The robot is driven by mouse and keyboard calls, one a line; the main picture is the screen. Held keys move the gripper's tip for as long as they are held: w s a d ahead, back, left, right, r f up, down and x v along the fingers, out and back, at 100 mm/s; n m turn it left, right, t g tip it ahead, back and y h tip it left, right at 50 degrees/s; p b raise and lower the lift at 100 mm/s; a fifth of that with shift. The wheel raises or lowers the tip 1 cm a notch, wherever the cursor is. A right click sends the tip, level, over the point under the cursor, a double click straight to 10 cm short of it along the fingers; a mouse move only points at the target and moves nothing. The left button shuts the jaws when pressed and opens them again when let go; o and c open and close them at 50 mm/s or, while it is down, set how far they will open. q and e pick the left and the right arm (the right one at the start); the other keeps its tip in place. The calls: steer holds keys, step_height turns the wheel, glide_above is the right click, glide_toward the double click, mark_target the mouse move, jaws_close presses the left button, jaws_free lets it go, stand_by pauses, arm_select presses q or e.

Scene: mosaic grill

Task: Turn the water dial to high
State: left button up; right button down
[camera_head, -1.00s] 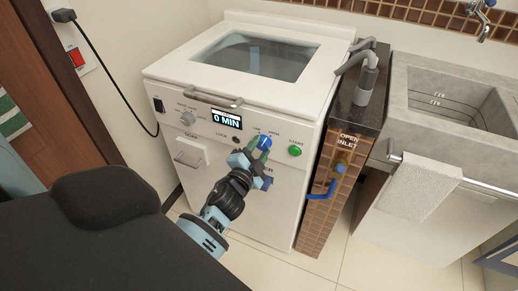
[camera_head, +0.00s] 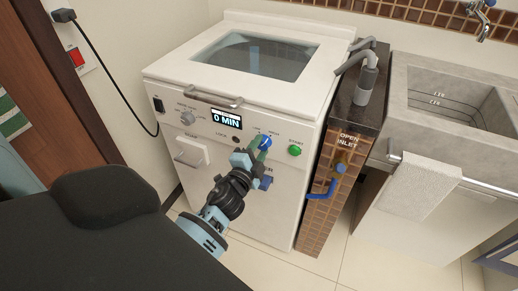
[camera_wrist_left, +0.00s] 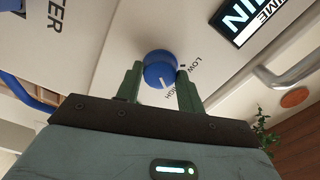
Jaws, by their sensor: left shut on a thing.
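The blue water dial (camera_head: 265,142) sits on the front panel of the white washing machine (camera_head: 232,196). In the left wrist view the dial (camera_wrist_left: 159,70) has a white pointer line directed toward the "HIGH" side of its markings, with "LOW" printed farther round. My left gripper (camera_head: 258,149) is at the dial, and its green fingers (camera_wrist_left: 160,84) stand on either side of it, shut on it. The fingers partly cover the dial and its lettering. My right gripper is not in view.
A green start button (camera_head: 295,150) is right of the dial, and a "0 MIN" display (camera_head: 227,119) is left. A tiled pillar with a blue inlet lever (camera_head: 322,192) stands beside the machine. A concrete sink (camera_head: 440,110) is farther right.

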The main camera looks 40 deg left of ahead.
arm_select(q)
steer(key=o, duration=1)
steer(key=v, duration=0.7)
steer(key=shift+s, duration=0.4)
